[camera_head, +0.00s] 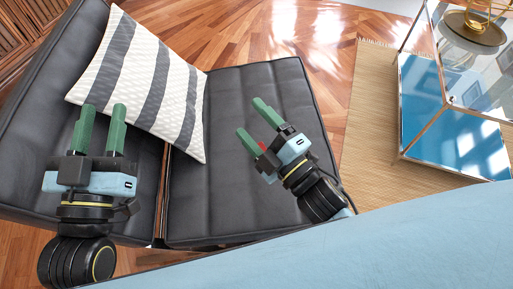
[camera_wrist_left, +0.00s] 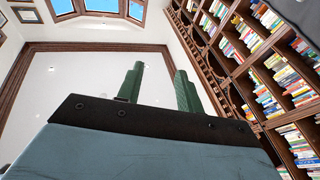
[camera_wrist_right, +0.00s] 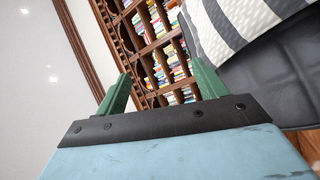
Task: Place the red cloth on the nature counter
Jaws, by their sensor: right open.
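My left gripper (camera_head: 101,106) is open and empty in the head view, in front of the striped cushion's lower edge. Its two green fingers also stand apart in the left wrist view (camera_wrist_left: 160,68). My right gripper (camera_head: 250,117) is open over the dark leather seat, and its parted fingers show in the right wrist view (camera_wrist_right: 160,68). A small red patch (camera_head: 262,146) shows beside the right gripper's fingers; I cannot tell whether it is the red cloth. I cannot make out a nature counter in any view.
A black leather seat (camera_head: 228,200) carries a grey-and-white striped cushion (camera_head: 150,80). A glass-topped table with a blue lower shelf (camera_head: 425,110) stands at the right on a woven rug (camera_head: 365,120). Bookshelves (camera_wrist_left: 265,80) rise in the left wrist view. Wooden floor (camera_head: 240,35) is clear behind the seat.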

